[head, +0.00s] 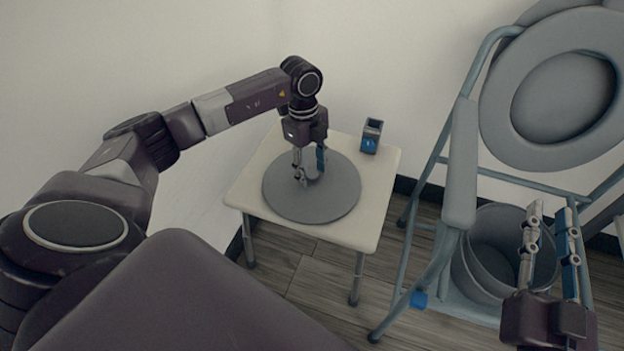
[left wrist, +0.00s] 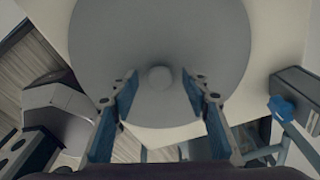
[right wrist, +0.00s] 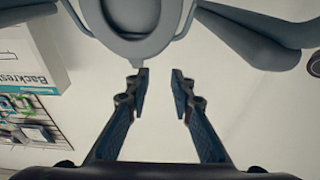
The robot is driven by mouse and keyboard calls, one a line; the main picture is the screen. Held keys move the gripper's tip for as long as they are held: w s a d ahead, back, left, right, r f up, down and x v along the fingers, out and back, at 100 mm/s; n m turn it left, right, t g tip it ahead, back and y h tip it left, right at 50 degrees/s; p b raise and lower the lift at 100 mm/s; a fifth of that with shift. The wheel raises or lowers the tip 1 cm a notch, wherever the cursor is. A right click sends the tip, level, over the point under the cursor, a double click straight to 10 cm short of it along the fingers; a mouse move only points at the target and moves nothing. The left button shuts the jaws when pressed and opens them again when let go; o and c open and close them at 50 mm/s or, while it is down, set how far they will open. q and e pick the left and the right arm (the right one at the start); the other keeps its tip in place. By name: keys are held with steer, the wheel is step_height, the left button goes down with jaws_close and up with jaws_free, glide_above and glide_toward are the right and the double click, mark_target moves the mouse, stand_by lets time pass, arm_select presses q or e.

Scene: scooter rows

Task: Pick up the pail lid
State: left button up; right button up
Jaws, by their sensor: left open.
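The pail lid (head: 335,201) is a round grey disc lying flat on a small cream table (head: 383,198). My left gripper (head: 308,176) points down over the lid's middle. In the left wrist view the lid (left wrist: 160,40) fills the upper middle, and its small round knob (left wrist: 160,77) sits between the spread fingers of my left gripper (left wrist: 158,82), with a gap on both sides. My right gripper (head: 549,212) is at the lower right, in front of the commode chair; in the right wrist view (right wrist: 158,82) its fingers are apart with nothing between them.
A small dark box with a blue mark (head: 371,136) stands at the table's back right. A grey-blue commode chair (head: 461,165) stands to the right, with its seat raised and a grey pail (head: 480,262) under it. A white wall is close behind the table.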

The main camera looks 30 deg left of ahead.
arm_select(q)
jaws_close()
steer(key=shift+r, duration=0.1)
stand_by(0.3)
